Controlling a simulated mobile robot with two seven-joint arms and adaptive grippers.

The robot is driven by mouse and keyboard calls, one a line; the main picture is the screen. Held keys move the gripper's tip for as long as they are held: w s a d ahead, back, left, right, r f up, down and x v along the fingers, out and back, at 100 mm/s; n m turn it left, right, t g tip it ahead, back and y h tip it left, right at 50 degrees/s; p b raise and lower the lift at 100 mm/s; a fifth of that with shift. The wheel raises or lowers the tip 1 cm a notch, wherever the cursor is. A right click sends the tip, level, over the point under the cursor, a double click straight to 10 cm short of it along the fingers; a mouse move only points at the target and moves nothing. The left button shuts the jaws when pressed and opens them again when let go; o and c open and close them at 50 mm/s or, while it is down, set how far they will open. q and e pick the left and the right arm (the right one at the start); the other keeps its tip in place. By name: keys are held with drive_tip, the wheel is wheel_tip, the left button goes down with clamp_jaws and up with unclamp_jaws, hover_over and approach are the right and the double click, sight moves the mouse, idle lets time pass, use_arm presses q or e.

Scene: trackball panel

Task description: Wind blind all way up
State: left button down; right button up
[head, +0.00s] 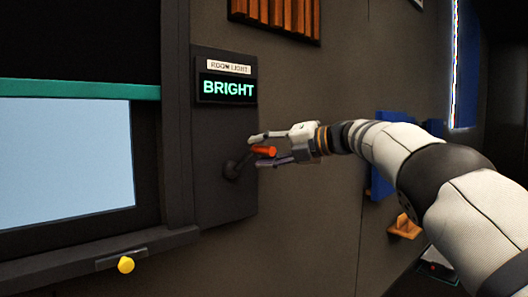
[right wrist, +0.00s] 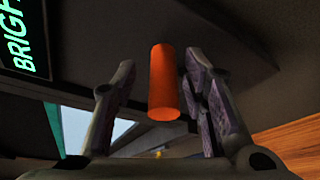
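The dark blind (head: 75,40) covers the upper part of the window at the left of the head view. Its teal bottom bar (head: 75,90) lies above a bare light-blue pane (head: 65,160). A crank with an orange handle (head: 265,151) sticks out from the dark panel below a "BRIGHT" display (head: 228,88). My right gripper (head: 255,151) is open, with its fingers on either side of the orange handle. In the right wrist view the handle (right wrist: 163,85) stands between the fingers, nearer the right one, with a clear gap at the left. My left gripper is not in view.
A yellow knob (head: 126,265) sits on the sill below the window. A wooden slatted piece (head: 285,15) is on the wall above. A blue panel (head: 382,180) and a small wooden bracket (head: 405,228) are on the wall behind my right arm.

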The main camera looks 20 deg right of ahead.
drive_tip(key=shift+f, duration=0.1)
drive_tip(key=v, duration=1.2)
